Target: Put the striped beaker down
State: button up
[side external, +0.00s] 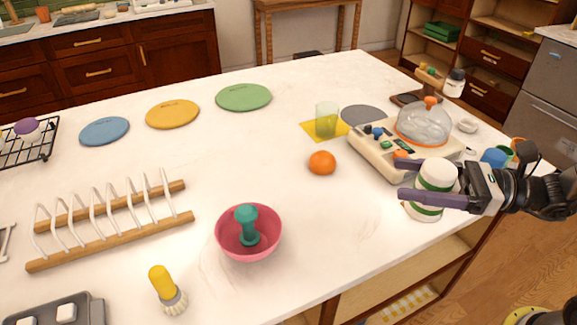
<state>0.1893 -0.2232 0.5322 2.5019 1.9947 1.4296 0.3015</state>
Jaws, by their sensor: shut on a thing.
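The striped beaker (437,172) is white with green bands and stands roughly upright near the right edge of the white table. My gripper (398,180) reaches in from the right with its two dark fingers on either side of the beaker, shut on it. The lower finger hides part of the beaker's front. The beaker's base is low over the tabletop, but I cannot tell whether it touches.
Just behind the beaker is a cream appliance (375,155) with a clear dome (424,122). An orange (322,162) and a pink bowl (262,241) lie to the left. The table between the bowl and the beaker is clear.

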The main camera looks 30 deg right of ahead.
jog(key=w+d+r+m+t+h, duration=0.1)
jog(key=w+m+t+h, duration=0.15)
jog(key=w, duration=0.65)
jog(key=w+d+r+m+t+h, duration=0.1)
jog(key=w+d+m+t+h, duration=0.15)
jog(key=w, duration=0.65)
jog(key=w+a+f, duration=0.2)
jog(key=w+a, duration=0.3)
jog(key=a, duration=0.6)
jog(key=shift+n+g, duration=0.3)
jog(key=shift+n, duration=0.2)
jog(key=w+a+f, duration=0.1)
jog(key=w+f, duration=0.2)
jog(key=w, duration=0.1)
jog(key=w+a+f, duration=0.2)
jog(key=w+f, duration=0.1)
jog(key=w, duration=0.1)
jog(key=w+a+f, duration=0.2)
jog(key=w+f, duration=0.1)
jog(key=w, duration=0.1)
jog(key=shift+a, duration=0.2)
jog(key=shift+w+f, duration=0.15)
jog(key=shift+f, duration=1.55)
